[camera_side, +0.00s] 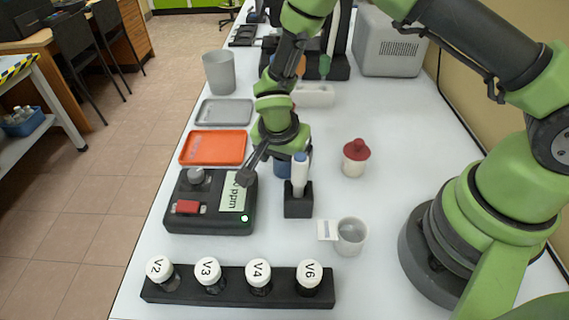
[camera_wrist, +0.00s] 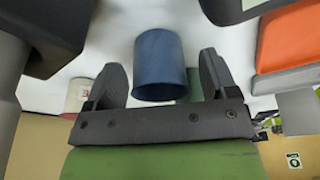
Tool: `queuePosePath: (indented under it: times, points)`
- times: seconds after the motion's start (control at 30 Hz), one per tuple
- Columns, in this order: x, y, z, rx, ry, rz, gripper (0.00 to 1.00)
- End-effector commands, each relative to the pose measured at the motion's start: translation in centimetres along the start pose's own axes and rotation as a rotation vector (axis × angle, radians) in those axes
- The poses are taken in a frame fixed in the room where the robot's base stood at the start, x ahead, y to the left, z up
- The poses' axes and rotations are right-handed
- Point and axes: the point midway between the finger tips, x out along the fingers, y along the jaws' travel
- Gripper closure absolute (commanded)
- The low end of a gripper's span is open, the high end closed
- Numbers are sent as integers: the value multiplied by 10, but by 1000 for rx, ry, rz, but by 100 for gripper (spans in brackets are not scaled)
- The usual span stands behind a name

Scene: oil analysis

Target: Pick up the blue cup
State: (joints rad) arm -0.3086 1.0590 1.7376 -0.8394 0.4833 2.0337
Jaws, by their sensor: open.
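The blue cup (camera_wrist: 160,65) stands between the two open fingers of my gripper (camera_wrist: 165,78) in the wrist view, with a visible space on either side of it. In the side view the blue cup (camera_side: 282,167) is mostly hidden behind my gripper and a pen-like tool with a white body and blue top. My gripper (camera_side: 268,160) is low over the table there, just beside the cup. Its fingers are partly hidden in that view.
The white pen-like tool (camera_side: 299,172) stands in a black holder (camera_side: 298,205) close in front of the cup. A black ppm meter (camera_side: 210,222) is to the left. An orange tray (camera_side: 212,148) lies beyond it. A red-topped container (camera_side: 355,158) stands to the right, with open table around it.

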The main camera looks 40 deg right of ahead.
Motion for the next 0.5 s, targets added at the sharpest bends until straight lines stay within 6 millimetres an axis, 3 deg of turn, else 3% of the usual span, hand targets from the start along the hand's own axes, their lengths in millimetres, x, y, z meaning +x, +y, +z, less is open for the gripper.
queuePosePath:
  times: [0.1,0.33,0.5]
  points:
    - [10,0,0,-1,-1,0,21]
    - [11,0,0,0,-1,-1,21]
    - [11,0,0,0,-1,-1,60]
